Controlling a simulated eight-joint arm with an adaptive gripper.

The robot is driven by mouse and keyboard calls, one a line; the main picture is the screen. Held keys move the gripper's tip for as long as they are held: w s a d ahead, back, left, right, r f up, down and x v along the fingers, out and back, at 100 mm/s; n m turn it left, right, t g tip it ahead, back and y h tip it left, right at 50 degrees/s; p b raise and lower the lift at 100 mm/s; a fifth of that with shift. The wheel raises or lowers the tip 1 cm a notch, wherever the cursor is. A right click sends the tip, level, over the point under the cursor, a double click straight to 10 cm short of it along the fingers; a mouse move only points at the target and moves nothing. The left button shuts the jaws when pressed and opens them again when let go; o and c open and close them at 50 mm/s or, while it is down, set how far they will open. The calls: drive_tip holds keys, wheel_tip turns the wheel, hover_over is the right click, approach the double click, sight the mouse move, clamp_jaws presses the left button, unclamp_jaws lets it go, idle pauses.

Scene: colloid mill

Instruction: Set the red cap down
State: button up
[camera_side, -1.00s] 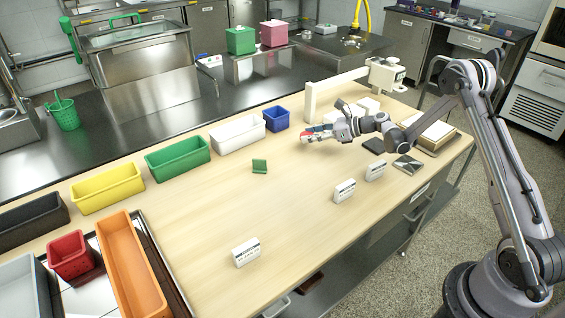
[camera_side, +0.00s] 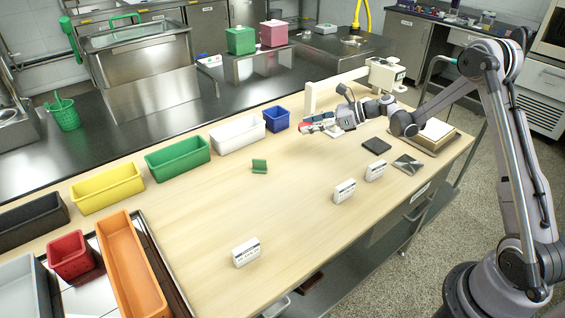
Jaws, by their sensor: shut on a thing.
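My gripper (camera_side: 312,124) is low over the back part of the wooden table, to the right of the blue bin (camera_side: 276,119). It is shut on a small red thing that I take for the red cap (camera_side: 319,117). The cap is small and partly hidden by the fingers. I cannot tell whether it touches the tabletop.
White (camera_side: 237,133), green (camera_side: 178,157) and yellow (camera_side: 107,188) bins line the table's back edge. A white frame (camera_side: 311,98) stands behind my gripper.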

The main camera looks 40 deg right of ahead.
drive_tip(key=w+a+n+g+y, duration=0.2)
drive_tip(key=a+n+g, duration=0.1)
drive_tip(key=a, duration=2)
hover_over(208, 199)
drive_tip(key=f, duration=0.6)
drive_tip(key=shift+s+d+f, duration=0.1)
drive_tip(key=shift+d+f, duration=0.05)
drive_tip(key=shift+d, duration=0.15)
drive_tip(key=shift+a+f, duration=0.35)
drive_tip(key=shift+a, duration=0.05)
drive_tip(key=shift+f, duration=1.9)
drive_tip(key=shift+f, duration=0.1)
drive_tip(key=o, duration=0.7)
